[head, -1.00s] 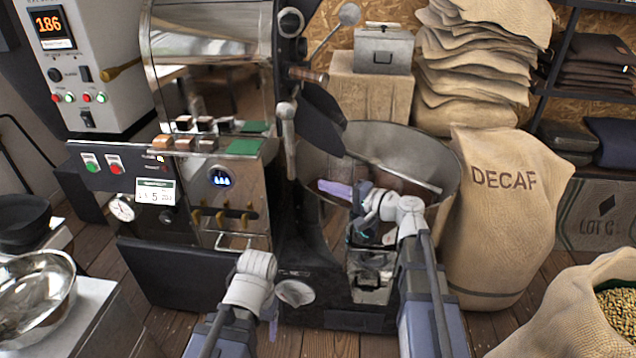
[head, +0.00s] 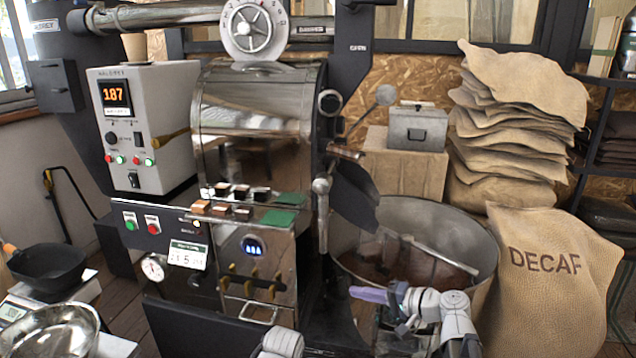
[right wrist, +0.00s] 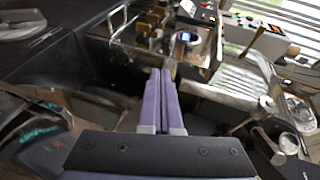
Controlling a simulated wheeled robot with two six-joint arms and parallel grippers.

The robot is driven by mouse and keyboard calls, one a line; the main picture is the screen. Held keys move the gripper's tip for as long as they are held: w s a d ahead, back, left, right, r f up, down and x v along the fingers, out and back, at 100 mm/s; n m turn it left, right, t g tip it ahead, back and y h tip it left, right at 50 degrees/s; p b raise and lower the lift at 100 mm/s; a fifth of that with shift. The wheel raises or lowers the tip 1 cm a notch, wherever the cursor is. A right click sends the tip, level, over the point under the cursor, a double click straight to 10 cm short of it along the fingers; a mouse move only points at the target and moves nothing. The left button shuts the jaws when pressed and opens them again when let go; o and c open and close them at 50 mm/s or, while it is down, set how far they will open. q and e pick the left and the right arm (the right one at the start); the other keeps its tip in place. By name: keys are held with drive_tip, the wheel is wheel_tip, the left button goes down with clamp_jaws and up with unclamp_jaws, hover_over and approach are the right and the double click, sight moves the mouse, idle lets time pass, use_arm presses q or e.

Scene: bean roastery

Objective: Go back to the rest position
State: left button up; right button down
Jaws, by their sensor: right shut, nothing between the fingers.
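My right gripper (head: 370,295) is in front of the round cooling tray (head: 486,238) of the roaster, with its purple fingers pointing left. It holds nothing. In the right wrist view its two purple fingers (right wrist: 163,92) lie together, shut, pointing toward the roaster's front panel. Of my left arm only a grey-white part shows at the bottom edge of the head view; its gripper is not visible.
The roaster (head: 245,150) fills the middle, its control box (head: 143,110) reading 187. A DECAF sack (head: 545,290) stands right of the tray, below stacked sacks (head: 510,130). A metal bowl (head: 50,330) and a black pan (head: 50,270) are at the lower left.

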drive_tip(key=s+a+f+n+g+h, duration=0.2)
drive_tip(key=s+a+f+n+g, duration=0.3)
drive_tip(key=a+f, duration=0.3)
drive_tip(key=s+f+n+g+h, duration=0.2)
drive_tip(key=s+f+h, duration=0.2)
drive_tip(key=s+h, duration=0.25)
drive_tip(key=s+f+n+g+h, duration=0.25)
drive_tip(key=s+f+h, duration=0.2)
drive_tip(key=s, duration=0.35)
use_arm(q)
wheel_tip(320, 180, up, 26)
drive_tip(key=p, duration=2.6)
drive_tip(key=shift+r, duration=0.2)
use_arm(e)
wheel_tip(320, 180, up, 27)
drive_tip(key=shift+w+a+f+t, duration=0.1)
drive_tip(key=shift+f+t, duration=0.05)
drive_tip(key=shift+t, duration=0.1)
